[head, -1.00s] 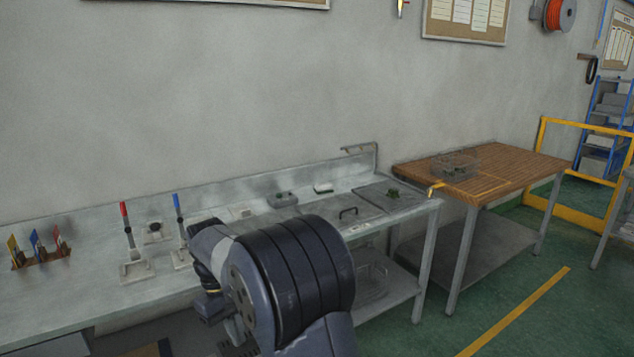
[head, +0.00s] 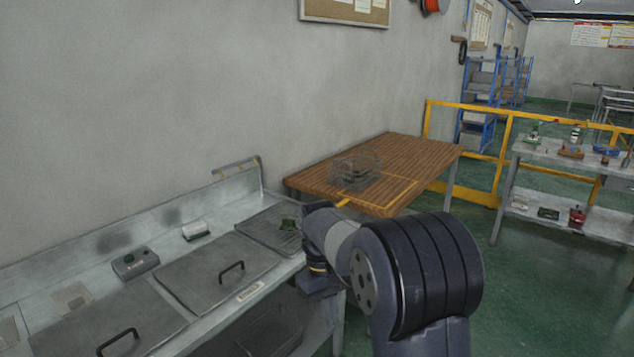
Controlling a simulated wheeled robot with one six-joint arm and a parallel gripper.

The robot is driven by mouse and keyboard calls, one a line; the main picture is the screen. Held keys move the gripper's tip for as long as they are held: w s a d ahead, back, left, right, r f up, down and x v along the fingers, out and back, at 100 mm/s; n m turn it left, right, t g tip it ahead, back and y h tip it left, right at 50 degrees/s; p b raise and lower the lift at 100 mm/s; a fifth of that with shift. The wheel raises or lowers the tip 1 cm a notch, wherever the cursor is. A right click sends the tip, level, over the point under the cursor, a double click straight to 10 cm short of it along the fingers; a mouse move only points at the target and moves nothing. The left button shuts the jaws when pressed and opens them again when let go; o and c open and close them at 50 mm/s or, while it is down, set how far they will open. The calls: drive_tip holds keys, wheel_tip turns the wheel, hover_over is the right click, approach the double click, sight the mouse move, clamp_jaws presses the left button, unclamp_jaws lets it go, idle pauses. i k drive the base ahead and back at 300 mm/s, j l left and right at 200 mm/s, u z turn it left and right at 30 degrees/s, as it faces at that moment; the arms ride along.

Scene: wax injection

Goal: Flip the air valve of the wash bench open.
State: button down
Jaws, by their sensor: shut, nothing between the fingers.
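The wash bench (head: 75,243) is the grey metal bench with lidded basins at the lower left of the head view. My arm's dark wrist is in front of the bench's right end, below the lever in the picture. My gripper's fingers do not show. I see no contact with the lever.
Lids with black handles (head: 232,267) cover the basins. A wooden table (head: 405,150) with a wire basket (head: 355,168) stands beyond. Green floor is open at the right.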

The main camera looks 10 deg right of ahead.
sight(339, 205)
drive_tip(key=i+l+z, duration=0.3)
drive_tip(key=i+z, duration=0.15)
drive_tip(key=i+l+z, duration=0.15)
drive_tip(key=i+z, duration=0.75)
drive_tip(key=i+u, duration=0.7)
drive_tip(key=i+l+u, duration=0.1)
drive_tip(key=i+u, duration=0.45)
drive_tip(key=u, duration=0.15)
drive_tip(key=i+u, duration=0.2)
drive_tip(key=u, duration=0.15)
drive_tip(key=i+u, duration=0.35)
drive_tip(key=k, duration=0.1)
